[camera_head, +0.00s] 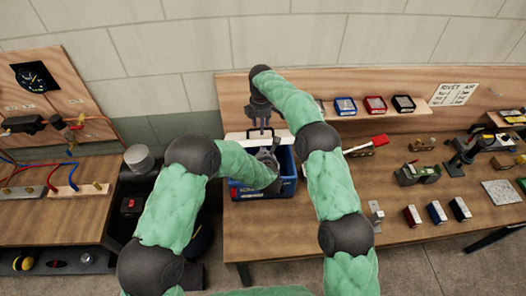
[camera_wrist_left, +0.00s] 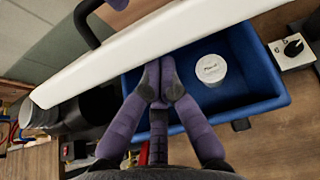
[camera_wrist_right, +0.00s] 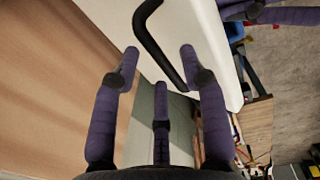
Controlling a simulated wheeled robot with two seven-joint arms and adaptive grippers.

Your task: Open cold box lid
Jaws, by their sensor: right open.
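The cold box is a blue open-topped box (camera_head: 290,187) on the left part of the bench; its inside shows in the left wrist view (camera_wrist_left: 262,62). Its white lid (camera_head: 283,137) is raised off the opening at the back and also shows in the left wrist view (camera_wrist_left: 190,22). My left gripper (camera_wrist_left: 161,80) has its fingertips together over the opening, close to the lid's edge; contact cannot be told. The lid's black handle (camera_wrist_right: 160,45) lies between the spread fingers of my right gripper (camera_wrist_right: 158,65), which is open behind the lid.
A white-topped can (camera_wrist_left: 211,69) stands inside the box. A shelf (camera_head: 425,112) with small cases runs along the back. Tools and small blocks stand on the bench (camera_head: 300,225) to the right. A dark gap with a grey bin (camera_head: 139,158) lies left of the box.

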